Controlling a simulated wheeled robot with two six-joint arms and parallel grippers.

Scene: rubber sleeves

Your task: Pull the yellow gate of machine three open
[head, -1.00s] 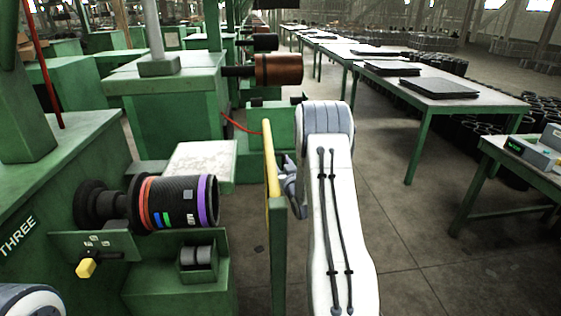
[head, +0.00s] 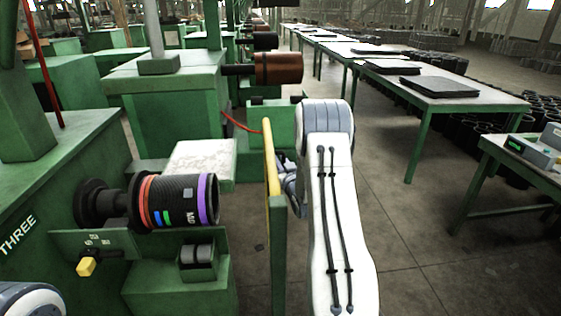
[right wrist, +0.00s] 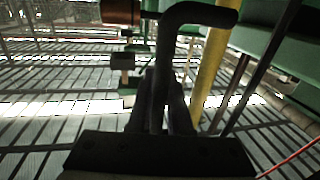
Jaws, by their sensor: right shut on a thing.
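The yellow gate (head: 272,160) of machine three is a narrow upright yellow bar on a green post, standing right of machine three's roller in the head view. In the right wrist view its yellow bar (right wrist: 210,68) runs upright beside a dark bent handle (right wrist: 200,14). My right gripper (head: 284,160) is on the gate's right side, partly hidden behind my forearm. In the right wrist view its fingers (right wrist: 162,90) are shut on the dark handle. My left gripper is out of view.
Machine three (head: 60,190) is at the left with a striped black sleeve (head: 178,203) on its roller and a yellow knob (head: 86,267) below. A pale-topped box (head: 200,163) stands behind the roller. Tables (head: 440,95) line the right; open floor (head: 415,235) lies between.

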